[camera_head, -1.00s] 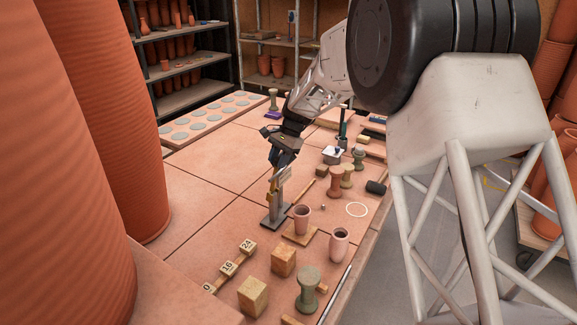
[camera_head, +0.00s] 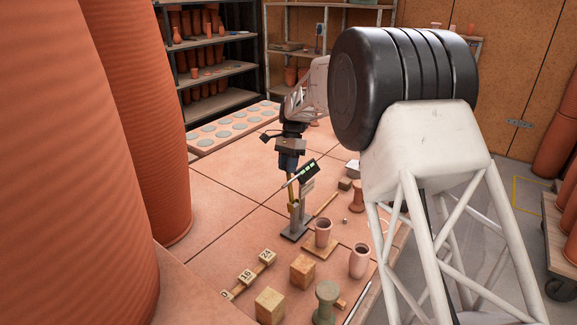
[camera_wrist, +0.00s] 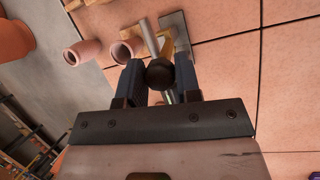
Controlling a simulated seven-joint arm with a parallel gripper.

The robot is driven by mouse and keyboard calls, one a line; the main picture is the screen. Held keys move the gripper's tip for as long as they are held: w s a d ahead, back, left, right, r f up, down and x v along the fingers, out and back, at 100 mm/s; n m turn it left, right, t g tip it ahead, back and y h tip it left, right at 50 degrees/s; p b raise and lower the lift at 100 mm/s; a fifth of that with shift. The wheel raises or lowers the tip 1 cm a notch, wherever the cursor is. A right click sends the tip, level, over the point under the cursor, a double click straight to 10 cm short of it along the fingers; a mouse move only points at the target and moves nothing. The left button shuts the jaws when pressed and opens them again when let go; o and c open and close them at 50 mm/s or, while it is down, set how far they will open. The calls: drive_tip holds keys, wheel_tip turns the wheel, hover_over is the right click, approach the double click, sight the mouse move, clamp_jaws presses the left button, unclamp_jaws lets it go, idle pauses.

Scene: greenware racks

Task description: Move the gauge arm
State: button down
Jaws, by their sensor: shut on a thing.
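The gauge stands on the table with a flat grey base (camera_head: 294,231) and an upright grey post (camera_head: 303,212), with a yellowish part beside the post. My gripper (camera_head: 289,174) points down at the upper part of the gauge. In the wrist view my gripper (camera_wrist: 160,78) has a round dark knob (camera_wrist: 160,73) between its fingertips, and the gauge base (camera_wrist: 177,33) shows beyond. A pale tilted bar with dark green bands (camera_head: 306,172) lies across the post's top near the fingers; I take it for the gauge arm. The exact grip contact is partly hidden in the head view.
A pink cup (camera_head: 323,233) stands on a small board by the gauge, with another pink cup (camera_head: 359,261) nearer. Wooden blocks (camera_head: 303,271) and a green spool (camera_head: 326,300) are in front. The tabletop left of the gauge is clear.

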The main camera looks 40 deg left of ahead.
drive_tip(key=shift+a+f, duration=0.1)
drive_tip(key=c, duration=0.8)
unclamp_jaws()
drive_tip(key=shift+v, duration=3.95)
